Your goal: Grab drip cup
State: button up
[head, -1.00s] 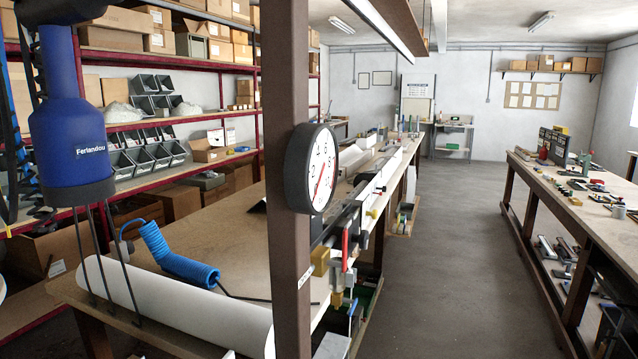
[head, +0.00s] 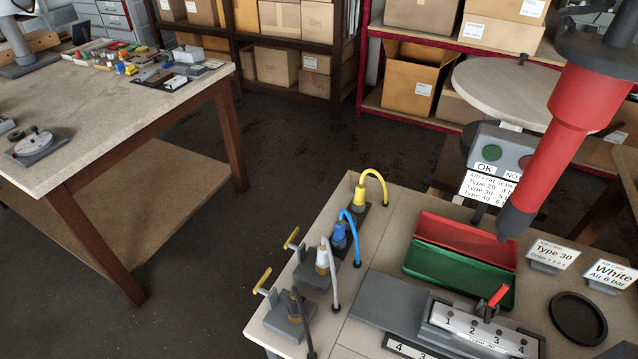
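A black, round, shallow dish with a raised rim (head: 577,318) lies on the workbench (head: 400,235) at the lower right of the head view. It is the most cup-like thing on the bench, but I cannot tell for sure whether it is the drip cup. Nothing touches or covers it. My gripper is not in view.
A red tool (head: 570,140) hangs over the bench. A red tray (head: 468,238) and green tray (head: 460,272), a numbered fixture (head: 475,330), sign stands (head: 552,255) and yellow, blue and white hose fittings (head: 340,235) crowd it. Open floor (head: 225,270) lies left, before another table (head: 110,120).

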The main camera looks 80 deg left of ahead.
aim_at(355, 174)
jog(key=u, duration=2.7)
jog(key=i+j, duration=0.65)
jog(key=j, duration=0.15)
